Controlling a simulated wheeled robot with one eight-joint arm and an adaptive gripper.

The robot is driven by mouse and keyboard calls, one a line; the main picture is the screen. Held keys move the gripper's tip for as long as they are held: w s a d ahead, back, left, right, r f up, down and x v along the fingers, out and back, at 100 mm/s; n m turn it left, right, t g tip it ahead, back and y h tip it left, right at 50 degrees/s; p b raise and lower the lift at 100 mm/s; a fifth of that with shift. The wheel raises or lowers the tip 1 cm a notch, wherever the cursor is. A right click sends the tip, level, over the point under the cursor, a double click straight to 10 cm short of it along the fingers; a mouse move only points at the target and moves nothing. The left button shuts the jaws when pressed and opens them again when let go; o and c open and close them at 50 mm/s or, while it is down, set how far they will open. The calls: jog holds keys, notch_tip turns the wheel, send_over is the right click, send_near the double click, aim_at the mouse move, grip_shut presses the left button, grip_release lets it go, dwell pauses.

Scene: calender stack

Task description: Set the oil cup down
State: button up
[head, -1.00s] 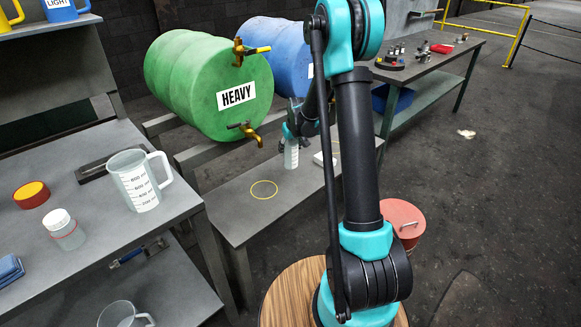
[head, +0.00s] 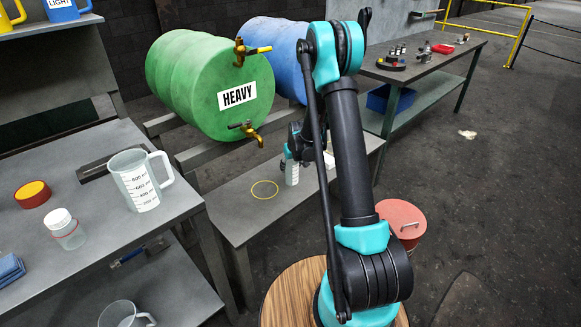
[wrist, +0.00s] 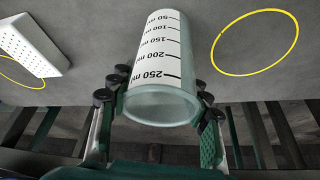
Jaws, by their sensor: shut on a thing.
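The oil cup is a clear cup with a white millilitre scale (head: 292,174), over the low bench in front of the blue drum. It also shows in the wrist view (wrist: 158,52), its open rim toward the camera. My gripper (wrist: 160,88) is shut on the cup, with a finger on each side near the rim. In the head view my gripper (head: 292,154) is partly hidden by my arm. The cup looks upright and close to the bench top (head: 233,203); whether its base touches is unclear. It is between two yellow rings, outside the right one in the wrist view (wrist: 255,43).
The empty yellow ring (head: 264,197) lies left of the cup in the head view. A white perforated block (wrist: 35,44) stands on the cup's other side, partly over another ring. The green drum's lower brass tap (head: 246,130) juts out nearby. A measuring jug (head: 142,181) stands on the left table.

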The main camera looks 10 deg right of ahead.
jog(key=shift+f, duration=0.1)
jog(key=o, duration=1.1)
jog(key=shift+o, duration=0.2)
